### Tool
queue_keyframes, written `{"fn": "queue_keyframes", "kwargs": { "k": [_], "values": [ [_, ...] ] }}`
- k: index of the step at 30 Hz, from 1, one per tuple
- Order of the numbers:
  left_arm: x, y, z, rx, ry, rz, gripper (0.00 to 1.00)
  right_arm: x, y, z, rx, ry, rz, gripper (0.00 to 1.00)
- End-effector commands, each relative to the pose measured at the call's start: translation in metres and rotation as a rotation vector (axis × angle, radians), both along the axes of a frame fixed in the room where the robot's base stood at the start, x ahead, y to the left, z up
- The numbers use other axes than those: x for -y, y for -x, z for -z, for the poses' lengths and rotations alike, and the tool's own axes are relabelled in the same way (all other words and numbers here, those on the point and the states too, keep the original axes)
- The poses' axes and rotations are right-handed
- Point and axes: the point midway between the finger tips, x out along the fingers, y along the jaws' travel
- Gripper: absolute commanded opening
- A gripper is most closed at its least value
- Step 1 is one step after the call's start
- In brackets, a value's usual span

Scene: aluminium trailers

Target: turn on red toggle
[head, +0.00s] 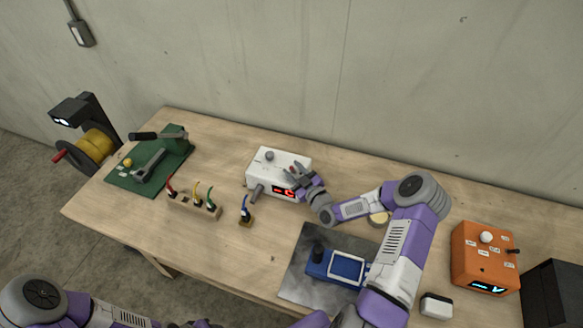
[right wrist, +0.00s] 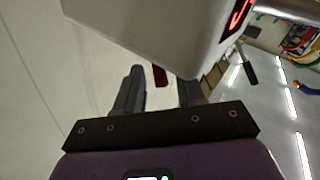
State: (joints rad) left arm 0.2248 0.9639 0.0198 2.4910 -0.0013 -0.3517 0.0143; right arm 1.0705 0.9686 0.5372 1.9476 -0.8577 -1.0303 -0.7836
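The white box (head: 268,163) with a grey knob on top and a red lit display stands at the back middle of the table. In the right wrist view the box (right wrist: 165,30) fills the top. A small dark red piece (right wrist: 160,76), likely the red toggle, sticks out below the box's edge, between my fingers in the picture. I cannot make out its position, or whether a finger touches it. My right gripper (head: 300,178) is at the box's right end; in the wrist view its fingers (right wrist: 160,92) are apart. My left arm shows at the lower left; its gripper is out of view.
An orange box (head: 483,258) with a switch stands at the right. A blue device (head: 335,268) lies on a grey mat under my right arm. A wooden block with coloured plugs (head: 194,205) and a green mat (head: 125,181) with tools lie left.

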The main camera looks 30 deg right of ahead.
Motion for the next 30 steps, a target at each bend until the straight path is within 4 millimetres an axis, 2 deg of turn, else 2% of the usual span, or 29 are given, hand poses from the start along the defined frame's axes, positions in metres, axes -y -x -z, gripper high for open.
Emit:
{"fn": "queue_keyframes", "kwargs": {
  "k": [4,12,14,20,30],
  "values": [
    [0.0001,-0.0001,-0.0014,0.000,0.000,0.000,0.43,-0.0011,-0.0112,0.0000,0.000,0.000,0.000,0.38],
    [0.0000,-0.0001,-0.0013,0.000,0.000,0.000,0.43,-0.0012,-0.0133,0.0006,-0.001,0.000,-0.001,0.38],
    [0.0001,0.0000,-0.0012,0.000,0.000,0.000,0.43,-0.0012,-0.0132,0.0006,-0.001,-0.001,-0.001,0.32],
    [0.0001,0.0000,-0.0012,0.000,0.000,0.000,0.43,-0.0011,-0.0131,0.0006,-0.001,-0.001,-0.001,0.02],
    [0.0001,-0.0001,-0.0009,0.000,0.000,0.000,0.43,-0.0003,-0.0135,0.0001,-0.017,-0.017,0.000,0.00]
  ]
}}
